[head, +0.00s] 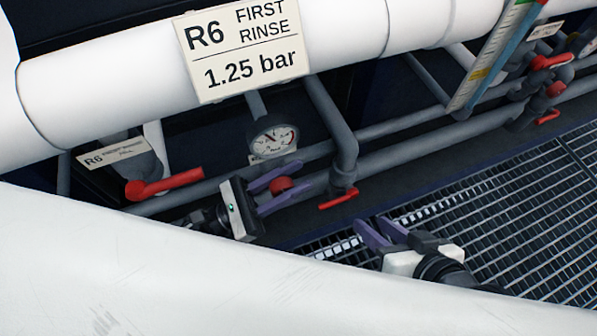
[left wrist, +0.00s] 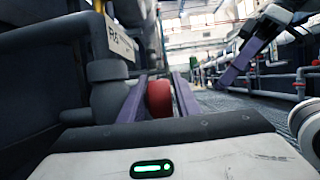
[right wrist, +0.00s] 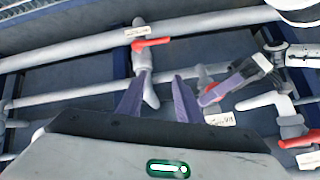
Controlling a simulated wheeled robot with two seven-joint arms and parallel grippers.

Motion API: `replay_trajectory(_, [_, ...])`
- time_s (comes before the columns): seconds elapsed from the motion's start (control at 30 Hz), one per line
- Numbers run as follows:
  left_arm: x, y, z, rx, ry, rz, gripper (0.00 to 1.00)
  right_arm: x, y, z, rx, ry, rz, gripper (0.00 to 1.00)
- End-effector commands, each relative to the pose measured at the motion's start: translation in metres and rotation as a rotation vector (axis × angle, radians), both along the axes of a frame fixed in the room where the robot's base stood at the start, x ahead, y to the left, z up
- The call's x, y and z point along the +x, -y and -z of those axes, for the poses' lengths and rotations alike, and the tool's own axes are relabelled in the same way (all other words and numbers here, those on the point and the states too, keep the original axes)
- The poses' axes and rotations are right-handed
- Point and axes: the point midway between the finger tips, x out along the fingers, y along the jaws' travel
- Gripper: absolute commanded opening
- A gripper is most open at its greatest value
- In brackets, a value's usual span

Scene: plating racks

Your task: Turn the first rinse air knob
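The red round air knob (head: 281,185) sits on the pipework below a round pressure gauge (head: 273,138). A sign (head: 245,45) above reads "R6 FIRST RINSE 1.25 bar". My left gripper (head: 279,190) is open, its purple fingers on either side of the knob. In the left wrist view the knob (left wrist: 159,98) shows between the fingers, with slight gaps; I see no clear grip. The gauge needle points up and left, but its value is too small to read. My right gripper (head: 372,230) is open and empty over the grating.
A red lever (head: 165,186) lies left of my left gripper and another (head: 338,200) to its right. A large white pipe (head: 110,85) runs above. Metal grating (head: 500,210) lies at the right. More red-handled valves (head: 550,62) stand at the far right.

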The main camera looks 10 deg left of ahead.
Motion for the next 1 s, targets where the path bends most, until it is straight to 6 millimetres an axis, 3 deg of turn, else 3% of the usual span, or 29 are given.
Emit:
replay_trajectory(0.13, [0.0060,0.0101,-0.0046,-0.001,-0.001,0.000,0.30,0.0000,0.0005,0.0003,-0.003,-0.001,0.000,0.33])
replay_trajectory(0.43, [0.0078,0.0123,-0.0056,0.000,-0.002,-0.001,0.30,-0.0001,0.0008,0.0006,-0.003,-0.002,0.000,0.33])
replay_trajectory(0.47, [0.0079,0.0122,-0.0056,0.000,-0.002,-0.001,0.28,-0.0001,0.0008,0.0006,-0.004,-0.002,0.001,0.33])
replay_trajectory(0.63, [0.0076,0.0120,-0.0056,0.000,-0.002,0.001,0.00,-0.0002,0.0008,0.0007,-0.003,-0.002,0.000,0.33])
replay_trajectory(1.0, [0.0077,0.0123,-0.0070,0.056,-0.036,0.001,0.00,-0.0022,0.0051,-0.0014,-0.032,-0.019,0.000,0.33])
